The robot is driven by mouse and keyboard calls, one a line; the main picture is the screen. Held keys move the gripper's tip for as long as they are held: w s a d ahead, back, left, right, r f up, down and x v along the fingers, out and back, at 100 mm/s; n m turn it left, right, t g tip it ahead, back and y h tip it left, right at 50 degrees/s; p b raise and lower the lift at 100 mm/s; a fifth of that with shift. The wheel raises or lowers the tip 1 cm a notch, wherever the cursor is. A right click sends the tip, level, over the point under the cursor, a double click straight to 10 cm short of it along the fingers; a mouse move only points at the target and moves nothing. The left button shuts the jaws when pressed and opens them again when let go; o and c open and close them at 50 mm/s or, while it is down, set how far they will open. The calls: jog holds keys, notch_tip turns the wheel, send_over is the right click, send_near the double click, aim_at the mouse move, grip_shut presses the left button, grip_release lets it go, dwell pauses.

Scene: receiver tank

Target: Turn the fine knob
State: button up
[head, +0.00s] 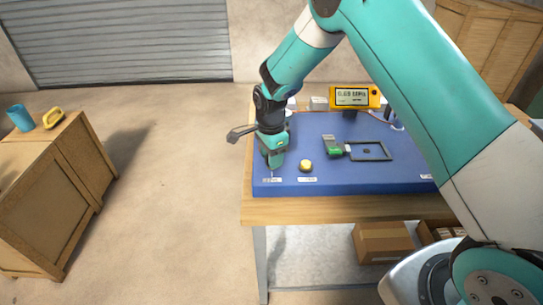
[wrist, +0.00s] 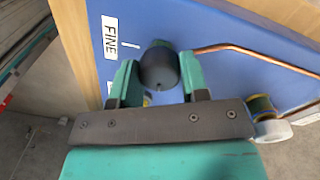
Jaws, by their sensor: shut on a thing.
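In the wrist view, the fine knob (wrist: 158,68) is a dark round knob on the blue board (wrist: 220,30), beside a white label reading FINE (wrist: 110,38). A short white mark is on the board near the label. My gripper (wrist: 157,75) has its two green fingers on either side of the knob, shut on it. In the head view, my gripper (head: 273,158) points down at the left front of the blue board (head: 400,180) and hides the knob there.
A yellow knob (head: 305,166) stands just right of my gripper. Further right are a green connector piece (head: 333,150) and a dark rectangular frame (head: 371,151). A yellow meter (head: 355,97) stands at the back. A copper wire (wrist: 255,55) runs close to the right finger.

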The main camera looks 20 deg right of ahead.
jog(key=m, duration=0.3)
jog(key=shift+w+d+r+m, duration=0.1)
jog(key=shift+m, duration=2.2)
jog(key=o, duration=0.9)
jog(key=r+b, duration=0.1)
jog(key=r, duration=1.6)
jog(key=shift+w+d+r+b, duration=0.15)
jog(key=shift+d+b, duration=0.05)
jog(key=shift+b, duration=0.2)
